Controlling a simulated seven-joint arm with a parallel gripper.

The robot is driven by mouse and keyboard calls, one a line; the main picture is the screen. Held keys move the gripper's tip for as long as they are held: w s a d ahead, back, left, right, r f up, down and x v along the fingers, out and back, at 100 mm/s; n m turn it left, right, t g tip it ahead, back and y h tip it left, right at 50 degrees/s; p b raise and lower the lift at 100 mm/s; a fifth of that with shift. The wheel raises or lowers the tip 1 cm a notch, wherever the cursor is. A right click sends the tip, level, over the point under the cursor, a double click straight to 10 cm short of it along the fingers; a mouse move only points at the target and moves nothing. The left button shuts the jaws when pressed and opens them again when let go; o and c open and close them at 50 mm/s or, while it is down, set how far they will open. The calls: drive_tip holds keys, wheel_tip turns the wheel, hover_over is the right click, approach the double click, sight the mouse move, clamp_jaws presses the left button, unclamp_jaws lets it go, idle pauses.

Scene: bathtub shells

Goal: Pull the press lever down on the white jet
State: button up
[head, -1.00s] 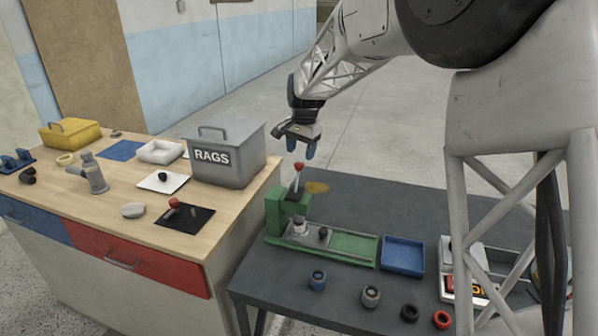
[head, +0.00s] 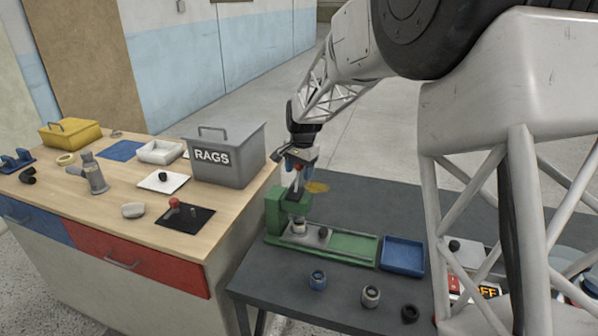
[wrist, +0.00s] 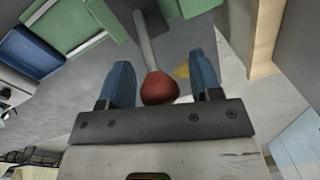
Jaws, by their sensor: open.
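The green press (head: 274,214) stands at the left end of the dark table. Its lever, a grey shaft with a red knob, rises from the press top; the shaft (head: 297,188) shows below my gripper (head: 300,168) in the head view. In the wrist view the red knob (wrist: 159,88) sits between the two blue fingers of my gripper (wrist: 162,75). The jaws are open, with a gap on each side of the knob. A small whitish part, seemingly the white jet (head: 298,227), sits upright in the press under its head.
A dark knob (head: 323,233) is on the press bed, with a blue tray (head: 403,256) to its right. Several ring-like parts, including a blue one (head: 318,280), line the table front. The wooden bench with the grey RAGS bin (head: 228,155) stands close on the left.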

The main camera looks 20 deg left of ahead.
drive_tip(key=shift+f, duration=0.3)
clamp_jaws()
drive_tip(key=shift+s, duration=0.15)
idle(0.4)
drive_tip(key=shift+s+r+t, duration=0.3)
drive_tip(key=shift+s+t, duration=0.35)
drive_tip(key=shift+t, duration=0.5)
drive_tip(key=shift+s+r+t, duration=0.25)
drive_tip(key=shift+s+t, duration=0.35)
drive_tip(key=shift+t, duration=0.55)
drive_tip(key=shift+s+t, duration=0.6)
drive_tip(key=shift+t, duration=0.4)
drive_tip(key=shift+s+t, duration=0.6)
drive_tip(key=shift+t, duration=0.4)
drive_tip(key=shift+s+f+n+t, duration=0.1)
drive_tip(key=shift+s+n+t, duration=0.25)
drive_tip(key=shift+t, duration=0.25)
drive_tip(key=shift+s, duration=0.15)
